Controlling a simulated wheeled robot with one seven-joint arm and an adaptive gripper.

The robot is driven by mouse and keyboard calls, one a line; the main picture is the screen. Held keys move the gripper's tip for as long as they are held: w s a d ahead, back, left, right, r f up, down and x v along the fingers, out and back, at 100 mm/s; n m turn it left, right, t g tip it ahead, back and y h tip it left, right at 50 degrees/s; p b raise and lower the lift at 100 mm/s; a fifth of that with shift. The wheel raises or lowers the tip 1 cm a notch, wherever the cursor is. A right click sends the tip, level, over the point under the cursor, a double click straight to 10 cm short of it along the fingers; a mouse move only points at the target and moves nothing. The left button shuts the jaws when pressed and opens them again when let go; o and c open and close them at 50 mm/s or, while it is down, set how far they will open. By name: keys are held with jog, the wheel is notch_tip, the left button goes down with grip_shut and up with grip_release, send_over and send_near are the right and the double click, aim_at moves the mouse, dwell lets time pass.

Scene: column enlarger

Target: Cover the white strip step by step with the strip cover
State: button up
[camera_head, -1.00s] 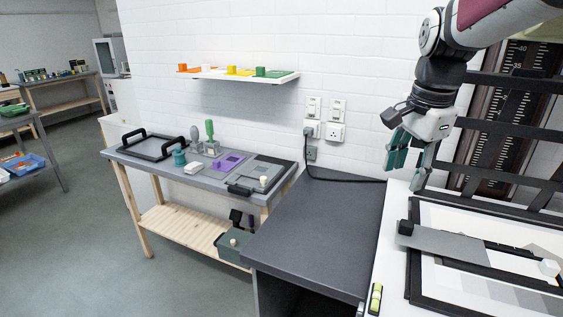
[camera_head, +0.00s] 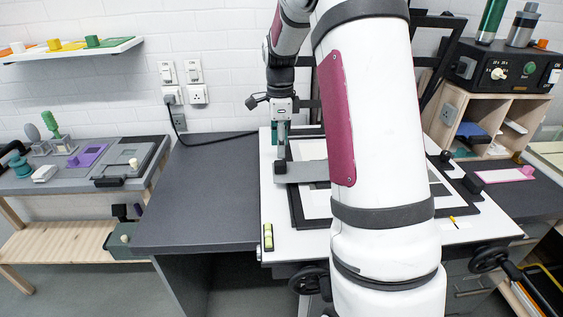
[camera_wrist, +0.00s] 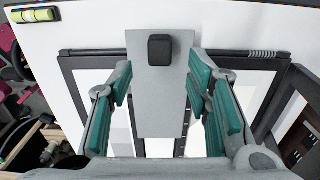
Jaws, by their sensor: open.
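The strip cover, a flat grey plate (camera_head: 308,172) with a black knob (camera_head: 280,167) at its left end, lies across the left part of the black-framed easel (camera_head: 297,207). My gripper (camera_head: 281,146) points down just above and behind the knob. In the wrist view the plate (camera_wrist: 158,108) runs between the open teal-padded fingers (camera_wrist: 160,88), its knob (camera_wrist: 160,50) beyond the fingertips. The fingers hold nothing. White surface (camera_head: 315,206) shows inside the frame; I cannot tell which part is the white strip. My arm hides much of the easel.
A yellow-green level (camera_head: 268,237) sits on the white baseboard's (camera_head: 275,210) front left. A dark bench (camera_head: 205,195) lies clear to the left. Upright black bars stand behind the easel.

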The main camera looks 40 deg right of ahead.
aim_at(280, 162)
notch_tip(280, 162, down, 7)
jog(key=shift+r+p, duration=0.1)
jog(key=shift+p, duration=0.4)
grip_shut()
